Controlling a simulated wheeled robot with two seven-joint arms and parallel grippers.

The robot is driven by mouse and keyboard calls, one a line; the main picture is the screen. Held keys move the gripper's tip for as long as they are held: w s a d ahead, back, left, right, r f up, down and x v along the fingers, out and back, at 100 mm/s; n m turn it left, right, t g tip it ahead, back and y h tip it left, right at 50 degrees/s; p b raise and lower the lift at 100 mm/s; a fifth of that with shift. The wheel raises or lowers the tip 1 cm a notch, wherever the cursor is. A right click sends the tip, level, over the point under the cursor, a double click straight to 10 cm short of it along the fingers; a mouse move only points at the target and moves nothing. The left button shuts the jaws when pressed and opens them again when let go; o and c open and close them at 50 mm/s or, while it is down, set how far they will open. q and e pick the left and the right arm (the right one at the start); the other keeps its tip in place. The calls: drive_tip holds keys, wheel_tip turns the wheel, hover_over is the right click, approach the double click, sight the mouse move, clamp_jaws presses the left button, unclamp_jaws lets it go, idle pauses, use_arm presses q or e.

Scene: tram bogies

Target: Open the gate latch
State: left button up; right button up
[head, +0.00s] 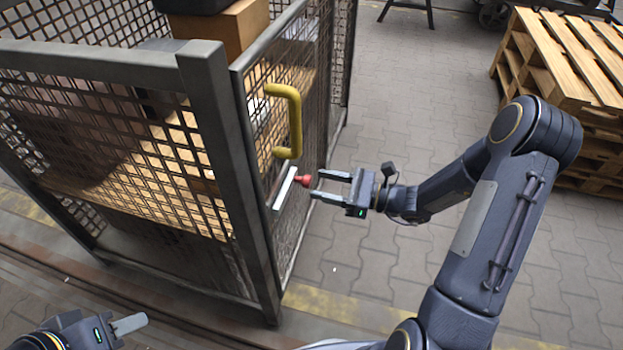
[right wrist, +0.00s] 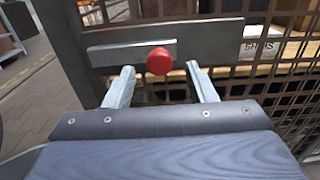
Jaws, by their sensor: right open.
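The gate (head: 262,160) is a dark mesh panel in a grey metal frame, with a yellow handle (head: 294,120). Below the handle is the latch, a light metal bar (head: 284,188) with a red knob (head: 303,181). In the right wrist view the bar (right wrist: 120,54) lies on a grey plate and the red knob (right wrist: 159,61) stands out from it. My right gripper (head: 314,184) is open, its fingertips just short of the knob, which appears between them in the wrist view. My left gripper (head: 130,323) is partly in view at the bottom left; its opening cannot be made out.
The mesh cage (head: 110,65) stands at left, with cardboard boxes (head: 220,30) inside. Stacked wooden pallets (head: 570,60) stand at the right. The paved floor (head: 400,90) between cage and pallets is clear. A yellow line (head: 345,307) runs along the floor in front.

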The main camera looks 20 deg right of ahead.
drive_tip(key=shift+v, duration=1.65)
drive_tip(key=s+a+r+n+g+h, duration=0.2)
drive_tip(key=s+a+r+n+g, duration=0.15)
drive_tip(key=s+n, duration=0.3)
drive_tip(key=s+a+r+n+g+h, duration=0.1)
drive_tip(key=s+a+r+n+g, duration=0.2)
drive_tip(key=s+r+n+g, duration=0.25)
drive_tip(key=s+d+n+t+h, duration=0.45)
drive_tip(key=s+n+h, duration=0.35)
drive_tip(key=s+n, duration=0.25)
wheel_tip(320, 180, up, 29)
drive_tip(key=p, duration=2.8)
drive_tip(key=shift+w+n+p, duration=0.35)
drive_tip(key=shift+f, duration=0.2)
drive_tip(key=shift+c, duration=0.3)
